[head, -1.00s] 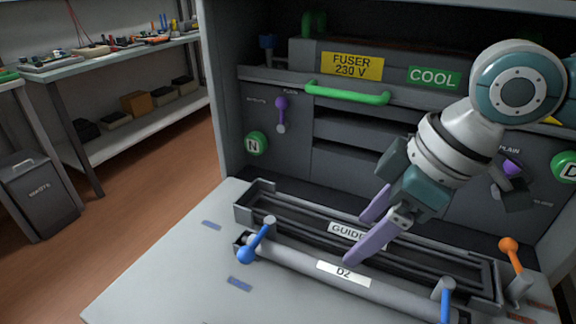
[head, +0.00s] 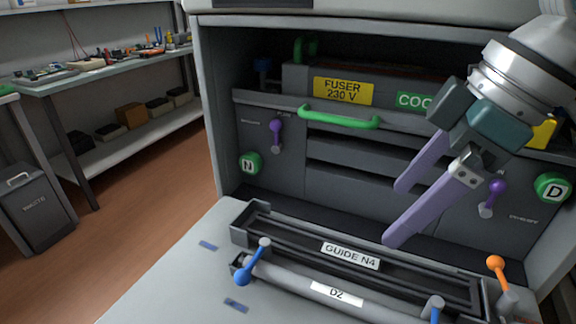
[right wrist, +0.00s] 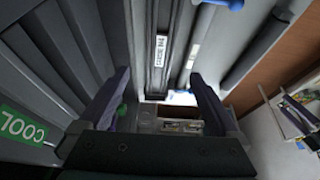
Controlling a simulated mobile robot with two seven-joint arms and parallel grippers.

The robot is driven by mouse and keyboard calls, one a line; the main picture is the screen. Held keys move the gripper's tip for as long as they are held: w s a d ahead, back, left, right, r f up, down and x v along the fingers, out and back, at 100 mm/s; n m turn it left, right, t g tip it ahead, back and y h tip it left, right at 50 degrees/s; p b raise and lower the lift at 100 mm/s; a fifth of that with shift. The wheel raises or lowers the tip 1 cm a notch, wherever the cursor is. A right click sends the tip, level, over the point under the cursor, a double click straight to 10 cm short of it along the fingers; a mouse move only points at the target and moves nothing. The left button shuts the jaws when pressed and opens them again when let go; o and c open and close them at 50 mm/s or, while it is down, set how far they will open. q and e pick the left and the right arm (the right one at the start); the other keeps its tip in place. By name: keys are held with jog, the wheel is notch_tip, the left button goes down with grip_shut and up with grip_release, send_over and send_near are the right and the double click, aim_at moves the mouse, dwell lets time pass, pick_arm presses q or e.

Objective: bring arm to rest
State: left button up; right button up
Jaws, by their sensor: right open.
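My right gripper (head: 392,216) comes in from the upper right in the head view. Its two purple fingers are apart, with nothing between them. It hangs in front of the open machine, above the tray labelled GUIDE N4 (head: 351,256) and clear of it. In the right wrist view the fingers (right wrist: 160,92) stand at either side, and the guide tray shows beyond them (right wrist: 160,52). My left gripper is in neither view.
A roller labelled D2 (head: 337,292) with blue levers lies before the guide. An orange-knobbed lever (head: 497,264) stands at right. Behind are a green handle (head: 340,119), purple levers (head: 276,133) and the fuser label (head: 343,91). A shelf bench (head: 110,72) stands at left.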

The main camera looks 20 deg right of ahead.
jog(key=shift+v, duration=1.15)
